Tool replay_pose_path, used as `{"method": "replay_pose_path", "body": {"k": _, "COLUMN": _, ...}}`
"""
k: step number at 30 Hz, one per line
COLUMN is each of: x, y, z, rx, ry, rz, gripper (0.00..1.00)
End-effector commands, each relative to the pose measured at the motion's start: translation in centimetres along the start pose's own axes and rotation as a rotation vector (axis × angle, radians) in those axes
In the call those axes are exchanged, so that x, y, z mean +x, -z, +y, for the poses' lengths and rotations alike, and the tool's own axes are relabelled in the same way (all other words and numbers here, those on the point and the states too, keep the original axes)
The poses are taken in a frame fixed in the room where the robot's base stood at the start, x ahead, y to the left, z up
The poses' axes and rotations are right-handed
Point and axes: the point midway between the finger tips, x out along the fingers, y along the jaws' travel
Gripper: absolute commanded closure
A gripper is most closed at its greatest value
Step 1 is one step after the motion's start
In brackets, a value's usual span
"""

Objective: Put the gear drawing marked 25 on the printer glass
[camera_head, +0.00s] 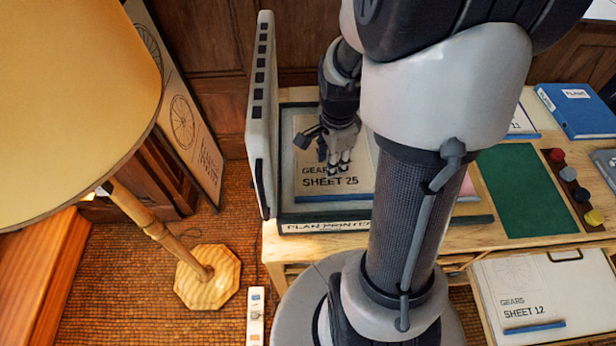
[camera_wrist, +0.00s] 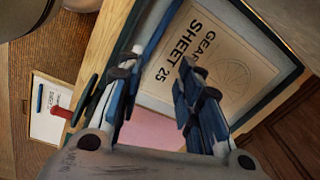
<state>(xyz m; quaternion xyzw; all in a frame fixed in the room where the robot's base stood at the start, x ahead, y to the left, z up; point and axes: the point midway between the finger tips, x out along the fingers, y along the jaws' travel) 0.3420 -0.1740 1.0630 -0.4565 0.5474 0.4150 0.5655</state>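The gear drawing marked SHEET 25 (camera_head: 330,190) lies face up inside the tray-like bed of the plan printer (camera_head: 325,225). It shows in the wrist view (camera_wrist: 215,65) as a cream sheet with a gear outline. Its right part is hidden behind my arm in the head view. The printer's lid (camera_head: 262,115) stands upright at the left. My gripper (camera_head: 337,160) is over the drawing, fingers pointing down. In the wrist view my gripper (camera_wrist: 158,68) has its fingers apart with nothing held between them. I cannot tell whether the fingertips touch the sheet.
A lamp (camera_head: 207,277) stands at the left, its shade (camera_head: 80,90) reaching near the lid. A green mat (camera_head: 525,190), blue binder (camera_head: 580,110) and row of coloured knobs (camera_head: 575,185) are at the right. A board marked SHEET 12 (camera_head: 540,290) is lower right.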

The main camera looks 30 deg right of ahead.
Motion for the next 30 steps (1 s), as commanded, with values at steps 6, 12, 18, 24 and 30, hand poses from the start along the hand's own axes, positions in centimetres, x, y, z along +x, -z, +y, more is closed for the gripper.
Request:
{"method": "replay_pose_path", "body": {"k": 6, "x": -9.6, "y": -6.9, "z": 2.2, "rx": -0.653, "ry": 0.134, "rz": 0.043, "gripper": 0.68}}
{"method": "replay_pose_path", "body": {"k": 12, "x": -15.4, "y": -11.5, "z": 7.1, "rx": -1.238, "ry": 0.243, "rz": 0.115, "gripper": 0.68}}
{"method": "replay_pose_path", "body": {"k": 18, "x": -18.0, "y": -13.5, "z": 11.4, "rx": -1.645, "ry": 0.316, "rz": 0.19, "gripper": 0.68}}
{"method": "replay_pose_path", "body": {"k": 24, "x": -18.5, "y": -14.0, "z": 12.8, "rx": -1.784, "ry": 0.338, "rz": 0.221, "gripper": 0.68}}
{"method": "replay_pose_path", "body": {"k": 30, "x": -18.5, "y": -14.0, "z": 12.8, "rx": -1.787, "ry": 0.337, "rz": 0.221, "gripper": 0.68}}
